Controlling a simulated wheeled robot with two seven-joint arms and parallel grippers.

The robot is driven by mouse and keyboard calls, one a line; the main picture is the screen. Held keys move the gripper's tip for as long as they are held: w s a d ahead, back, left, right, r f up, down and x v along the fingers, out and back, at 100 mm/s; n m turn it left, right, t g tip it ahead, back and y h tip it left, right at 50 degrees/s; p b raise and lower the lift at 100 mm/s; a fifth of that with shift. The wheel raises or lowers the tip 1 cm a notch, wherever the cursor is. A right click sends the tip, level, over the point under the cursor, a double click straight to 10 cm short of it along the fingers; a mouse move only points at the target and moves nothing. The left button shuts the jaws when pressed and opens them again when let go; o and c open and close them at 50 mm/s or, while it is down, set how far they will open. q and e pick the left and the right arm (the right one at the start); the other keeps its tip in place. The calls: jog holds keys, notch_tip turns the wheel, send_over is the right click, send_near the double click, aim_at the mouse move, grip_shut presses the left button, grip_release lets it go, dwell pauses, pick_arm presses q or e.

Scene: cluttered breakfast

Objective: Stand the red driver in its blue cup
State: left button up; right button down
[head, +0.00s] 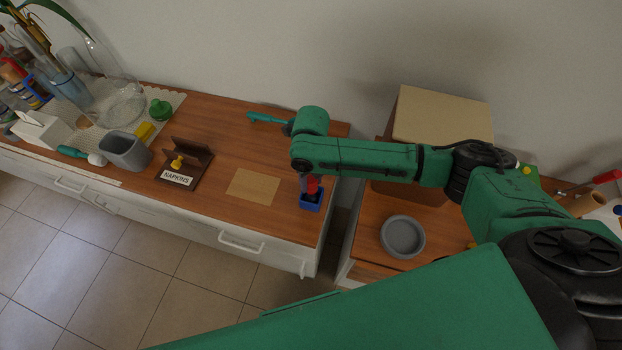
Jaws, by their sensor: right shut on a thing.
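The blue cup (311,202) stands on the wooden counter top near its front right corner. The red driver (312,186) is upright at the cup, its red handle above the rim; its lower end is hidden, so I cannot tell how deep it sits. My right gripper (307,180) reaches down over the cup from the green arm and is shut on the red driver; its fingers are small and partly hidden by the wrist. My left gripper is not in view.
A grey cup (126,151) and glass jar stand farther left. A gap separates this counter from the right one, which bears a grey bowl (402,236) and a cardboard box (441,115).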

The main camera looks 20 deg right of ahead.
jog(key=shift+c, duration=1.7)
grip_release()
jog(key=shift+f, duration=0.1)
notch_tip(320, 180, up, 15)
jog(key=b, duration=0.2)
jog(key=shift+f, duration=0.2)
